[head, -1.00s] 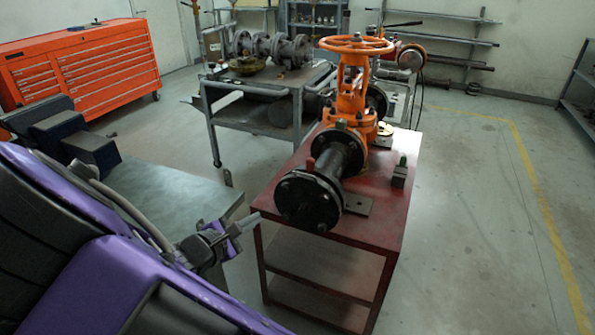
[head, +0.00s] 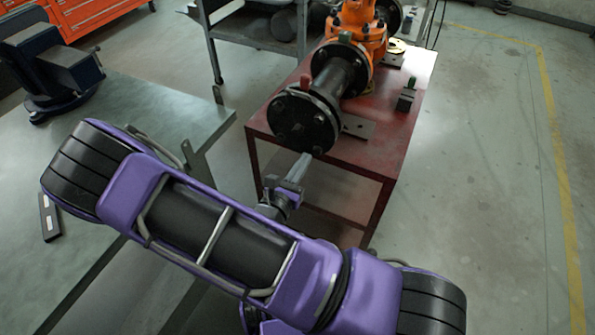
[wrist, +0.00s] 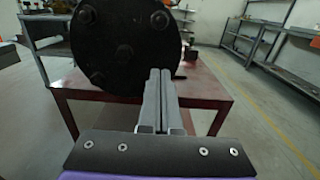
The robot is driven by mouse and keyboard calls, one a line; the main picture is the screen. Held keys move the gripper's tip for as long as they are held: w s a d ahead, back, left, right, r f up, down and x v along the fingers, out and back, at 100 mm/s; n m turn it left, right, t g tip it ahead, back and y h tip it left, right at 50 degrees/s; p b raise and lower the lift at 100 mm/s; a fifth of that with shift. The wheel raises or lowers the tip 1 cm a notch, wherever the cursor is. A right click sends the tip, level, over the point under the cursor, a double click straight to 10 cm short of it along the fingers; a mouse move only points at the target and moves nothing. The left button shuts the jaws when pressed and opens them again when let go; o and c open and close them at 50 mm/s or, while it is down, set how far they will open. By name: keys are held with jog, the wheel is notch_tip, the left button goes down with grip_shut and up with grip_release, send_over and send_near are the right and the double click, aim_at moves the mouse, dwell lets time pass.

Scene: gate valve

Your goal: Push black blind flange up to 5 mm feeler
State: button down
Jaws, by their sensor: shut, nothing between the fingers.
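The black blind flange (head: 299,122), a round disc with bolts around its rim, faces me at the near end of the black pipe (head: 334,76) on the red table. In the wrist view the flange (wrist: 122,45) fills the upper left. My gripper (head: 303,161) is shut and empty, its tips just below the flange's lower edge in the head view. In the wrist view my gripper (wrist: 160,76) overlaps the flange's lower right part; I cannot tell whether it touches.
The red table (head: 375,158) carries the orange valve (head: 355,20), a flat plate (head: 357,127) and a small block with a green top (head: 406,98). A grey-green workbench (head: 150,105) with a blue vise (head: 50,65) is at left. The floor at right is clear.

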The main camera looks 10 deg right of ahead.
aim_at(321, 134)
jog(key=x, duration=0.7)
jog(key=shift+d+b, duration=0.1)
jog(key=shift+b, duration=0.25)
jog(key=shift+w+d, duration=0.15)
jog(key=shift+w, duration=0.2)
